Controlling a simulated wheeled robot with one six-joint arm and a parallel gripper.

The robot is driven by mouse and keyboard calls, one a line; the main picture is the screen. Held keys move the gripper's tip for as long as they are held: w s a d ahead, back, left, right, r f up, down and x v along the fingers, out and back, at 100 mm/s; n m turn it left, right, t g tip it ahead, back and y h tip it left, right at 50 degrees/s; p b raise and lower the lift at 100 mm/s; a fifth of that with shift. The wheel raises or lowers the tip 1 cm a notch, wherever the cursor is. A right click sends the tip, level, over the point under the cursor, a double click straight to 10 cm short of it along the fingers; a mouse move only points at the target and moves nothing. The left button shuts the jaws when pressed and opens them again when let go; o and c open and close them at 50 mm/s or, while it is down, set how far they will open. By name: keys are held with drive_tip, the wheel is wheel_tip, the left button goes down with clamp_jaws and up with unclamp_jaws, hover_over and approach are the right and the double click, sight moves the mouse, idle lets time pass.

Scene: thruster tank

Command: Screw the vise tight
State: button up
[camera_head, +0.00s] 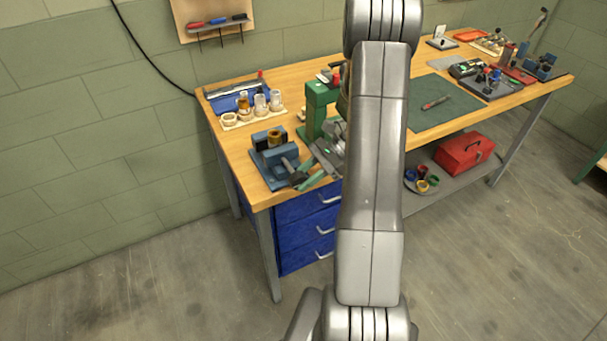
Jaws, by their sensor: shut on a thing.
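The blue vise (282,177) stands at the near left corner of the wooden workbench. A dark ring-shaped part with a brownish inside (274,138) sits at its jaws; I cannot tell how firmly it is gripped. My gripper (300,179) is at the vise's front right side, with its fingers around the screw handle. It looks shut on the handle, which is mostly hidden by the fingers. My grey arm crosses the middle of the view and hides part of the bench.
A green press (319,112) stands close behind my gripper. A rack of jars (252,108) is behind the vise. A green mat (440,105) with a small tool lies right of my arm. A red toolbox (464,153) is on the lower shelf. Floor in front is clear.

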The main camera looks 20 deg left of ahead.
drive_tip(key=g, duration=0.1)
drive_tip(key=g+y, duration=0.1)
drive_tip(key=f+g+y, duration=0.1)
drive_tip(key=shift+s+d, duration=0.2)
drive_tip(key=shift+s, duration=0.05)
drive_tip(key=shift+a+f+g+y+b, duration=0.15)
drive_tip(key=shift+g+y+b, duration=0.2)
drive_tip(key=shift+g+y, duration=0.45)
drive_tip(key=o, duration=0.8)
drive_tip(key=shift+s, duration=0.1)
drive_tip(key=shift+c, duration=0.2)
drive_tip(key=shift+o, duration=0.3)
drive_tip(key=shift+d, duration=0.2)
drive_tip(key=shift+a, duration=0.1)
drive_tip(key=shift+r, duration=0.2)
